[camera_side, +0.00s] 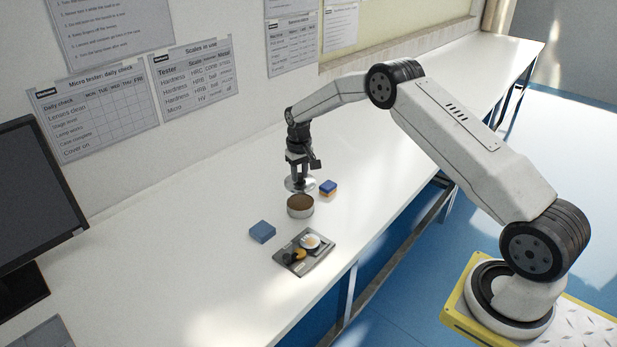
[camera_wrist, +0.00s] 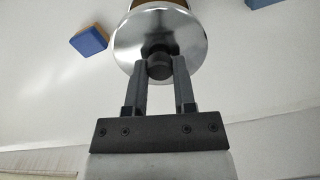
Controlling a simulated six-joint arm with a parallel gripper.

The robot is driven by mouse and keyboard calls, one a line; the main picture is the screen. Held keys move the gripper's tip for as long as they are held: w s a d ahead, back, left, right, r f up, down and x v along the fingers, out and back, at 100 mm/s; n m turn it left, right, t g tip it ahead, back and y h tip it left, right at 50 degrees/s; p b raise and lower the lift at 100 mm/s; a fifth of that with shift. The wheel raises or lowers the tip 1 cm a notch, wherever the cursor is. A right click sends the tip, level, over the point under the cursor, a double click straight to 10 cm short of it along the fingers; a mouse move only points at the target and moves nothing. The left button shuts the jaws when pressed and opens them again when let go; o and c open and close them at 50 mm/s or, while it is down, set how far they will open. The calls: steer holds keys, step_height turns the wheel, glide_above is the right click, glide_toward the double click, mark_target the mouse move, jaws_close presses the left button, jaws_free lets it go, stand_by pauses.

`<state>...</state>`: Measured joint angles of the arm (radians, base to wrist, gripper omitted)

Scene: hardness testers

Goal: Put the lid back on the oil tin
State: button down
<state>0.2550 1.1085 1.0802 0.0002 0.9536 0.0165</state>
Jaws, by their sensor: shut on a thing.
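The oil tin (camera_side: 300,207) is a short round metal can with brown contents showing at its open top, on the white bench in the side view. The lid (camera_wrist: 190,42) is a shiny silver disc with a dark knob (camera_wrist: 159,66). My gripper (camera_wrist: 160,75) is shut on the knob. In the side view the lid (camera_side: 293,185) hangs flat under my gripper (camera_side: 298,178), just behind the tin. It looks apart from the tin, but its exact height is hard to tell. In the wrist view the lid hides most of the tin, and only a brown edge shows at the top.
A blue and orange block (camera_side: 328,188) stands right of the lid. A blue block (camera_side: 262,232) lies left of the tin, and a grey tray (camera_side: 290,262) with small items lies in front. A monitor (camera_side: 35,205) is at the left. The bench behind is clear.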

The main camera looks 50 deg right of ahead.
steer(key=shift+f, duration=0.15)
steer(key=shift+f, duration=3.05)
steer(key=shift+f, duration=0.15)
stand_by(0.6)
jaws_free()
stand_by(0.3)
steer(key=shift+r, duration=3.45)
jaws_close()
